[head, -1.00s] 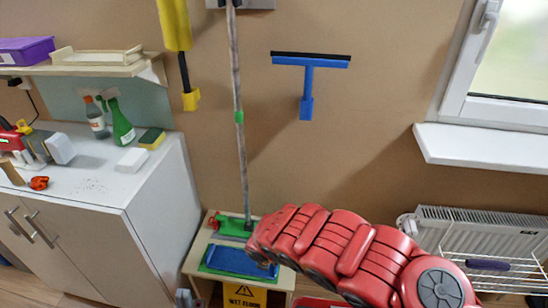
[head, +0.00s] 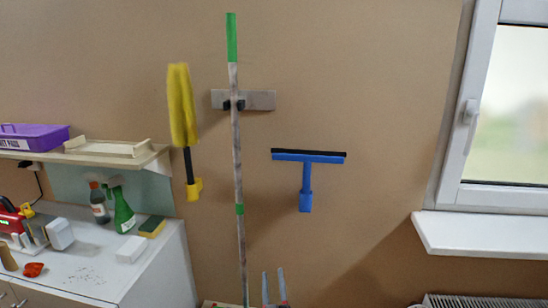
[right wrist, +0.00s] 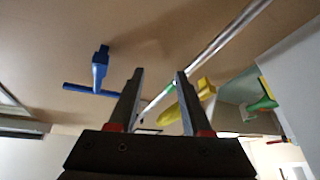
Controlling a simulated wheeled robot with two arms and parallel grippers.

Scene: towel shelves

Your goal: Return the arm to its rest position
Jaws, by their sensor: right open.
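My right gripper (head: 274,287) shows at the bottom middle of the head view, with only its two upright fingers in the picture. In the right wrist view its fingers (right wrist: 158,100) stand apart with nothing held between them. It is below the blue squeegee (head: 305,180) and just right of the lower part of the mop pole (head: 238,180). The pole hangs upright in a wall holder (head: 262,100). The rest of my right arm is out of the head view. My left gripper is in neither view.
A yellow duster (head: 182,110) hangs on the wall left of the pole. A white counter (head: 150,275) with a green spray bottle (head: 123,212) and a shelf (head: 80,155) with a purple bin (head: 35,137) are at left. A windowsill (head: 480,235) juts out at right.

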